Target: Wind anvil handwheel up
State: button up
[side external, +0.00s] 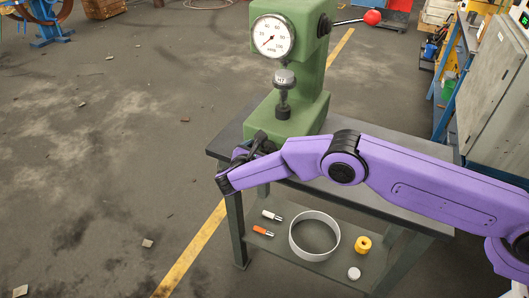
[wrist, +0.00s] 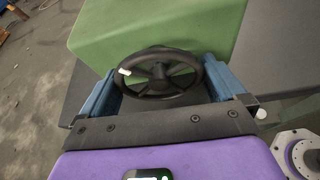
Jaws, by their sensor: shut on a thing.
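The black anvil handwheel (wrist: 160,73) sits in front of the green tester body in the wrist view, with a small white mark on its left rim. My gripper (wrist: 160,82) has its two blue fingers on either side of the wheel, shut on its rim. In the side external view my gripper (side external: 256,147) is at the front foot of the green hardness tester (side external: 294,75). The wheel is mostly hidden there by my wrist. Above it stands the dark anvil post with a round piece marked HT (side external: 284,78). The dial gauge (side external: 273,37) is at the top.
The tester stands on a dark bench (side external: 390,150). Its lower shelf holds a white ring (side external: 314,236), a yellow spool (side external: 363,244) and small tools. A lever with a red knob (side external: 372,17) sticks out right. A grey cabinet (side external: 497,95) stands right; floor at left is mostly open.

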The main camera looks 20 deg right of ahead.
jog(key=shift+m+t+y, duration=0.8)
jog(key=shift+m+t, duration=0.2)
jog(key=shift+m, duration=0.9)
jog(key=shift+s, duration=0.1)
jog(key=o, duration=0.6)
jog(key=v, duration=1.7)
jog(key=shift+s+a, duration=0.1)
jog(key=shift+s, duration=0.15)
